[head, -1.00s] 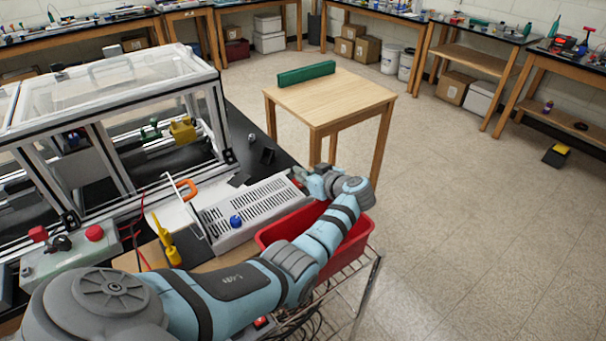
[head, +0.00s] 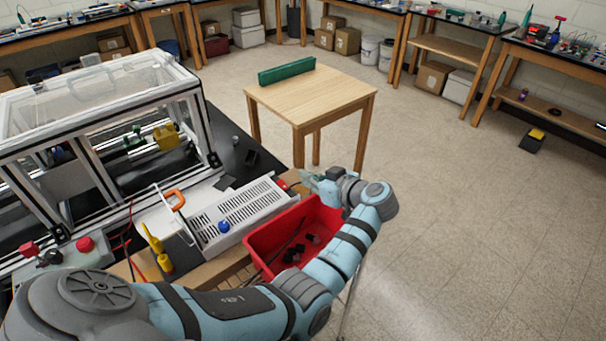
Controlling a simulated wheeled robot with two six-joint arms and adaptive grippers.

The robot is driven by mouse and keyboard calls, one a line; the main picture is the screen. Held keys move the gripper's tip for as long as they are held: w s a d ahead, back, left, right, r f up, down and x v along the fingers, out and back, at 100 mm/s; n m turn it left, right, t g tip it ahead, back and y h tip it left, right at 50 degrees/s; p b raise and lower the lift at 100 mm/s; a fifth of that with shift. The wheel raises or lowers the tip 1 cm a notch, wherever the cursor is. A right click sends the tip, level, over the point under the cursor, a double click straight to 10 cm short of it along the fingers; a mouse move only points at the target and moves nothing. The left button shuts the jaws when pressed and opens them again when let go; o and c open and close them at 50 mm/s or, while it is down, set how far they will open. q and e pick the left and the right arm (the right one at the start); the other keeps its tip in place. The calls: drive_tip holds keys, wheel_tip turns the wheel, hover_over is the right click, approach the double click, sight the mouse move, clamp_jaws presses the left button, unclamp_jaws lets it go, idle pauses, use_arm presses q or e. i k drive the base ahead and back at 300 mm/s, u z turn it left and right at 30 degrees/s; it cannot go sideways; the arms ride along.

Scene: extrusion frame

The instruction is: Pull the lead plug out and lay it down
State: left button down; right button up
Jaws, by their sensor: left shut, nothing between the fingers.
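A white slotted box (head: 243,212) with a blue knob (head: 224,226) sits on the bench. A small red part (head: 282,185) shows at its far right end; it may be the lead plug, but it is too small to tell. My left gripper (head: 309,178) is shut and empty, a little right of that red part and above the far end of the red bin (head: 262,245). Its fingertips are small and partly blurred into the background. My right gripper is not in view.
The red bin holds several dark pieces (head: 293,253). A clear-walled enclosure (head: 95,100) on an extrusion frame stands left. Yellow-handled tools (head: 153,240) stand by the box. A wooden table (head: 318,95) with a green block (head: 287,71) stands beyond, mostly clear.

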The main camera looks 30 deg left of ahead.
sight(167, 265)
drive_tip(key=k, duration=1.5)
